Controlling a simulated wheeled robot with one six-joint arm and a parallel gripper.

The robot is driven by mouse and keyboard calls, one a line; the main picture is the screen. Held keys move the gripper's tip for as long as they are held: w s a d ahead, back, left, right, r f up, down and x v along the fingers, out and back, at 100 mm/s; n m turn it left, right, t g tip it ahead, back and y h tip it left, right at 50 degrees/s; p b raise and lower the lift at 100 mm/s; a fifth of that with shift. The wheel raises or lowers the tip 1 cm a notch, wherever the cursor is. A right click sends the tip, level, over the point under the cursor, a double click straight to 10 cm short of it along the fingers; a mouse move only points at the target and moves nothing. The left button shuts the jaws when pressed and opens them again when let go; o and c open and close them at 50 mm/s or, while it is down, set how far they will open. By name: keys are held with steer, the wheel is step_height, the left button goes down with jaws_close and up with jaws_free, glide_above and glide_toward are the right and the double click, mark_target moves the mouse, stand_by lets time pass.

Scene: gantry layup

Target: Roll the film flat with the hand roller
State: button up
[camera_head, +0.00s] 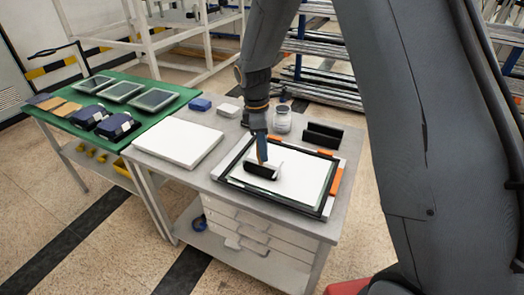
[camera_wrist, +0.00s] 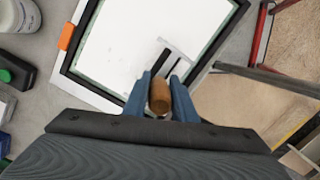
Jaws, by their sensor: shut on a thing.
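My gripper (camera_wrist: 159,90) is shut on the brown handle (camera_wrist: 160,98) of the hand roller, with a blue finger on each side. The roller's dark cylinder (camera_head: 262,171) shows in the head view over the white film (camera_head: 305,173), a little left of its middle. I cannot tell whether the cylinder touches the film. The film lies inside a black frame (camera_head: 240,192) with orange clips, on the grey table. In the wrist view the film (camera_wrist: 120,45) fills the upper middle, and the roller's metal bracket (camera_wrist: 180,49) shows just beyond my fingers.
A white slab (camera_head: 178,145) lies left of the frame. A jar (camera_head: 282,120) and a black holder (camera_head: 323,134) stand behind it. A green-topped table (camera_head: 125,102) with trays and dark blue items adjoins at the left.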

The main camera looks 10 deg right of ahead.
steer(key=w+d+b, duration=0.2)
steer(key=w+d, duration=0.5)
steer(key=w, duration=0.3)
steer(key=shift+w, duration=0.2)
steer(key=shift+s+a+f+p, duration=0.1)
steer(key=shift+s+a+p, duration=0.15)
steer(key=shift+s+a, duration=0.35)
steer(key=shift+s+a+f+p, duration=0.1)
steer(key=shift+s+a+p, duration=0.2)
steer(key=shift+s, duration=0.45)
steer(key=shift+c, duration=0.5)
steer(key=shift+s+a+r+p, duration=0.1)
steer(key=shift+s+a+p, duration=0.25)
steer(key=shift+s, duration=0.2)
steer(key=shift+s+a+p, duration=0.2)
steer(key=shift+s+a, duration=0.15)
steer(key=shift+s, duration=0.2)
steer(key=shift+s+a, duration=0.1)
steer(key=shift+s+a+p, duration=0.5)
steer(key=shift+s+a, duration=0.2)
steer(key=shift+s, duration=0.4)
steer(key=shift+s+a+p, duration=0.55)
steer(key=shift+s+a, duration=0.2)
steer(key=shift+s, duration=0.3)
steer(key=shift+s+a+p, duration=0.5)
steer(key=shift+s+a, duration=0.2)
steer(key=shift+s, duration=0.4)
